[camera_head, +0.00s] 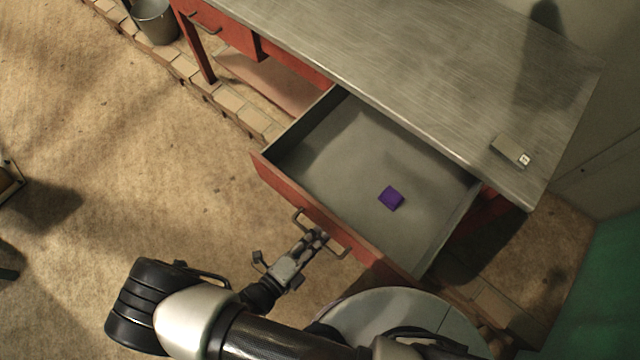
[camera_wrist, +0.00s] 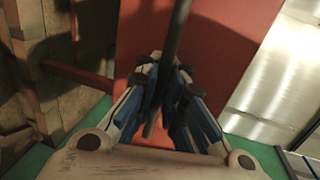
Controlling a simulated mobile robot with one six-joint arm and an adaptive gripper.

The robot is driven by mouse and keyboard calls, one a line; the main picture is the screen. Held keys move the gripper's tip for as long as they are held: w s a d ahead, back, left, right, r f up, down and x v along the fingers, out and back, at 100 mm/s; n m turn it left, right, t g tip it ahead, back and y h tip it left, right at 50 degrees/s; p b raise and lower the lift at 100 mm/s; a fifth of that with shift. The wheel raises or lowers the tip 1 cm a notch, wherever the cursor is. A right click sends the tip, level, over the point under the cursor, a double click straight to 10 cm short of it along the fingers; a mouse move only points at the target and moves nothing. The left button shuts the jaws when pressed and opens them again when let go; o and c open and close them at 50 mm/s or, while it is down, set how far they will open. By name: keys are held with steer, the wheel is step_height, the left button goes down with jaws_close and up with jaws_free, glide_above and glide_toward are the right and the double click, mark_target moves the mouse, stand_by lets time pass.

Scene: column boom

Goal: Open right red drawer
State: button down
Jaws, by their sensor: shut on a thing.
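The right red drawer (camera_head: 335,225) is pulled far out from under the metal-topped table (camera_head: 430,60). Its grey inside shows, with a small purple block (camera_head: 391,198) lying on the bottom. My gripper (camera_head: 318,236) is at the drawer's front, at the bar handle (camera_head: 342,252). In the wrist view my gripper (camera_wrist: 165,95) has its fingers closed around the dark handle bar (camera_wrist: 177,40), with the red drawer front (camera_wrist: 225,40) behind it. The fingers hide part of the handle.
A left red drawer (camera_head: 225,30) is shut. A metal bucket (camera_head: 155,20) stands on the floor at the top left. A small box (camera_head: 511,151) lies on the tabletop near its right corner. A green surface (camera_head: 600,290) is at the lower right. The floor left of the drawer is clear.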

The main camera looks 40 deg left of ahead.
steer(key=shift+s+r, duration=0.1)
stand_by(0.3)
steer(key=c, duration=1.7)
jaws_free()
steer(key=v, duration=1.2)
